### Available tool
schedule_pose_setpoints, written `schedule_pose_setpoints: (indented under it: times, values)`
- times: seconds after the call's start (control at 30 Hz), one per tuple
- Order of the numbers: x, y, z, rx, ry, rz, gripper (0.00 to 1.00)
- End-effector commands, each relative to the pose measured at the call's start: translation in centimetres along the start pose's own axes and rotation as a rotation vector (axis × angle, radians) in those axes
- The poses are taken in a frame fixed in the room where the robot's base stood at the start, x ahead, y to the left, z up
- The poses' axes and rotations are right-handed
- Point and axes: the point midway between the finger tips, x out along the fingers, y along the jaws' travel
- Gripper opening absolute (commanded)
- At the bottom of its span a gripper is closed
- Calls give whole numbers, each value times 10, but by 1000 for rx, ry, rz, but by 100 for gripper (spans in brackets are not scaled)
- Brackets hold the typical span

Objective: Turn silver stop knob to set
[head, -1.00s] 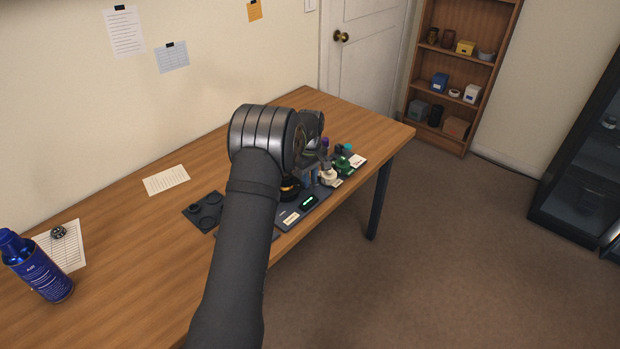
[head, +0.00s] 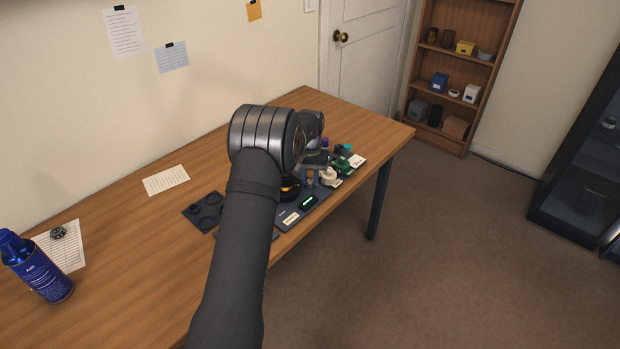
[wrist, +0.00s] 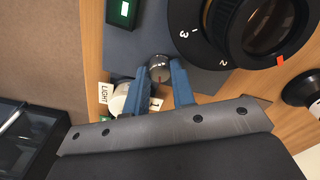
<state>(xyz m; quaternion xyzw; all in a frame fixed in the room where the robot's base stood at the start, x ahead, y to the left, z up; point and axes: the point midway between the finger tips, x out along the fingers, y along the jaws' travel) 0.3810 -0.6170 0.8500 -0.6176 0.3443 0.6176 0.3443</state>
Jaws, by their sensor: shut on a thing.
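In the head view my gripper (head: 310,176) is low over the dark panel, partly behind my arm, and the silver knob cannot be made out there. The large black lens ring (wrist: 200,42) with numbers and a red mark lies just right of the knob in the wrist view.
A white knob (wrist: 118,103) beside a LIGHT label sits close to the left finger. A lit green display (head: 308,202) is on the panel's front. A green part (head: 342,165) stands further right. A dark tray (head: 205,208) lies to the left; the table beyond it is mostly clear.

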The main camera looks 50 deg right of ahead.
Motion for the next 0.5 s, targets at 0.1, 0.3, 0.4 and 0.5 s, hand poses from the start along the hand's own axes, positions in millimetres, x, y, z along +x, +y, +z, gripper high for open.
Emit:
schedule_pose_setpoints:
  times: [0.1, 0.3, 0.4, 0.5]
  values:
    - [0, 0, 0, 111, -1, 0, 0]
    - [0, 0, 0, 301, -1, 0, 0]
    - [0, 1, 0, 393, -1, 0, 0]
    - [0, 1, 0, 479, -1, 0, 0]
